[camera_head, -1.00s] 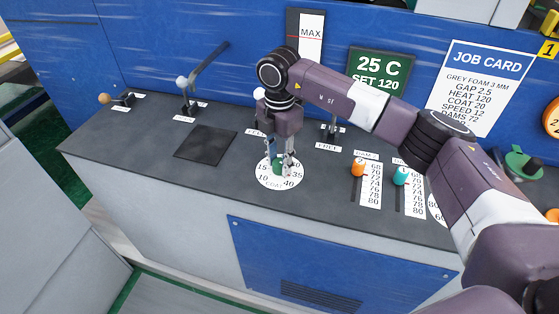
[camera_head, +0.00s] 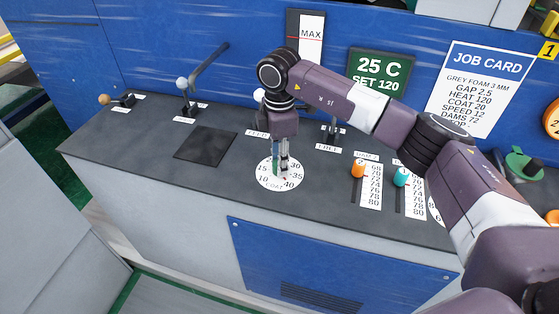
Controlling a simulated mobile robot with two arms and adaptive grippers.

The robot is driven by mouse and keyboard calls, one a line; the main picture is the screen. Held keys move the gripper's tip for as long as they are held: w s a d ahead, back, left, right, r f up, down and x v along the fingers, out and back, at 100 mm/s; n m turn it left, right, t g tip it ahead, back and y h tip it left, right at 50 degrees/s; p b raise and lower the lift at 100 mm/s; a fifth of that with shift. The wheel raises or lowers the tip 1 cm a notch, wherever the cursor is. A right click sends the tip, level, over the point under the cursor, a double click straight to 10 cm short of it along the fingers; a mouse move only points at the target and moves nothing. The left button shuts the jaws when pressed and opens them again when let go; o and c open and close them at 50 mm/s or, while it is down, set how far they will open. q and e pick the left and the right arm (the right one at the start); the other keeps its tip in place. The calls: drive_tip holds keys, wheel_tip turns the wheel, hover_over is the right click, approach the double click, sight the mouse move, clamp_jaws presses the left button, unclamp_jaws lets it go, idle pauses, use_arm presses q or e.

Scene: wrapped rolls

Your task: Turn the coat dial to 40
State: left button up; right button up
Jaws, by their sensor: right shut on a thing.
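My right gripper (camera_head: 280,169) points straight down over the dial and is shut on the knob. The knob's pointer is too small and covered to read with certainty. My left gripper is not in view.
Orange (camera_head: 358,169) and teal (camera_head: 401,176) slider knobs stand to the right of the dial. A dark square pad (camera_head: 205,148) and a lever (camera_head: 183,83) are to the left. The job card (camera_head: 480,88) hangs behind, reading COAT 20.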

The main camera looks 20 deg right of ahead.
drive_tip(key=shift+w+r, duration=0.2)
drive_tip(key=shift+r, duration=0.05)
drive_tip(key=o, duration=1)
drive_tip(key=shift+d, duration=0.1)
drive_tip(key=shift+o, duration=0.7)
drive_tip(key=shift+s+f, duration=0.1)
drive_tip(key=shift+f, duration=0.05)
wheel_tip(320, 180, up, 12)
